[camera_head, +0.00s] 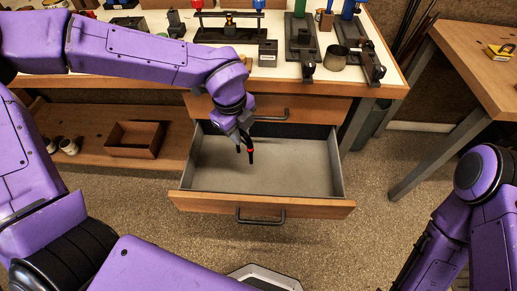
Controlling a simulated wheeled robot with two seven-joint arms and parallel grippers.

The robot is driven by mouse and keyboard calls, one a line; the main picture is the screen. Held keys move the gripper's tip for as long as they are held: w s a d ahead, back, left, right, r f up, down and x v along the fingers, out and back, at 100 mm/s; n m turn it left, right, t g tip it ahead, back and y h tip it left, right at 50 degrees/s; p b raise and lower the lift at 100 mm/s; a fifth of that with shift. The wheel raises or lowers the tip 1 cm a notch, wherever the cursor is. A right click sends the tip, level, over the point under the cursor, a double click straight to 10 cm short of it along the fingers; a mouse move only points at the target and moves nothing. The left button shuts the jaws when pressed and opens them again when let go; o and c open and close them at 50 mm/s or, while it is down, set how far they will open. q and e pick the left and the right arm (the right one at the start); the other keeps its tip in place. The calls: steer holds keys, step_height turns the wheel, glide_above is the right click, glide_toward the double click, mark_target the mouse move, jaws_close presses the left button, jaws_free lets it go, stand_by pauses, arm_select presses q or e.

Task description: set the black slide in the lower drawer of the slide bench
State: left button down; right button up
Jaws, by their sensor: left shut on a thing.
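The lower drawer (310,205) of the slide bench (385,85) is pulled out. Its grey inside looks empty. My left gripper (248,146) points down over the back middle of the open drawer. It is shut on a small dark thing with a bit of red, taken to be the black slide (251,154). The fingers hide much of it, and I cannot tell whether it touches the drawer floor. My right arm comes in at the lower right; its gripper is out of view.
The upper drawer (315,108) is shut just above. The bench top holds several tools, fixtures and a metal cup (336,58). A brown open box (135,139) sits on the low shelf at left. Another wooden table (470,50) stands at right.

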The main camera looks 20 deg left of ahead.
arm_select(q)
steer(key=w+d+f, duration=0.3)
steer(key=d+f, duration=0.1)
steer(key=f, duration=0.5)
steer(key=shift+d+f+b, duration=0.15)
steer(key=shift+d+b, duration=0.1)
steer(key=shift+b, duration=0.2)
steer(key=shift+s+f, duration=0.1)
steer(key=shift+f, duration=0.05)
steer(key=c, duration=1)
jaws_free()
steer(key=r, duration=0.4)
steer(key=s+r, duration=0.1)
steer(key=r, duration=0.3)
steer(key=r+p, duration=0.1)
steer(key=r, duration=0.3)
steer(key=shift+s+a+r, duration=0.15)
steer(key=shift+s+a, duration=0.05)
steer(key=shift+a, duration=0.05)
